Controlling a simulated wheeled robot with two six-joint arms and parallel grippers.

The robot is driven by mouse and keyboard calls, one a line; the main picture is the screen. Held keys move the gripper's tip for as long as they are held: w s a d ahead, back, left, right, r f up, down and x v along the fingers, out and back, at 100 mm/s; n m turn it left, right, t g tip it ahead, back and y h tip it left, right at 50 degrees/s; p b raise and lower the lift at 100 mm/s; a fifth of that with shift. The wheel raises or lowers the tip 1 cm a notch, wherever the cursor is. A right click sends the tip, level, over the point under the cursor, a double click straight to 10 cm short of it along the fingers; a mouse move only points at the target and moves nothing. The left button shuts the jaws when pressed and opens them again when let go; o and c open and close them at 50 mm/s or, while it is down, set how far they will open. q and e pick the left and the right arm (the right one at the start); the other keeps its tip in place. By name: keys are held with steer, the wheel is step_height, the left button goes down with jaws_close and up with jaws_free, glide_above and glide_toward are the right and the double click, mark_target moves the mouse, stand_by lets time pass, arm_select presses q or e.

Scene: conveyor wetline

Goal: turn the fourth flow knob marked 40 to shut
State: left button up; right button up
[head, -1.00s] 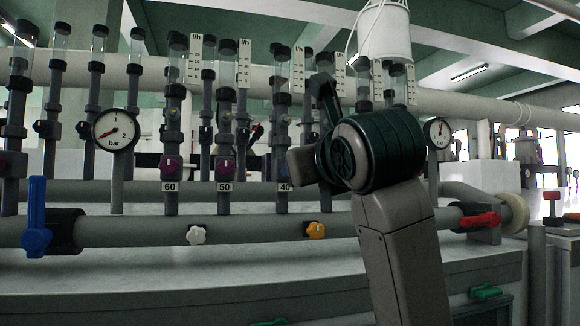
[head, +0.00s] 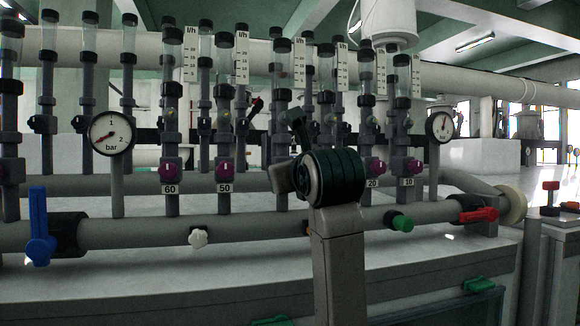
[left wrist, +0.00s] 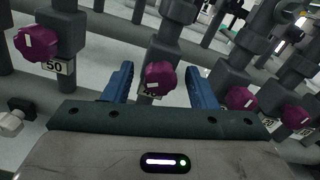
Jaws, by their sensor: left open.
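The purple knob marked 40 (left wrist: 160,78) is in the middle of the left wrist view, with a pale mark on its face and its label partly hidden below. My left gripper (left wrist: 158,69) is open, its two blue fingers on either side of this knob with visible gaps. I cannot tell how deep the fingers reach around it. In the head view my own wrist and forearm hide the 40 knob. The knob marked 50 (head: 224,171) is left of my arm; it also shows in the left wrist view (left wrist: 38,43). My right gripper is not in view.
Neighbouring purple knobs stand close on the right, including one marked 20 (head: 373,167) and one marked 10 (head: 413,167). A lower pipe carries a blue lever (head: 38,230), a white knob (head: 198,237), a green knob (head: 402,222) and a red lever (head: 478,215). Upright tubes stand close together.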

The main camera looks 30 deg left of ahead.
arm_select(q)
steer(key=c, duration=1)
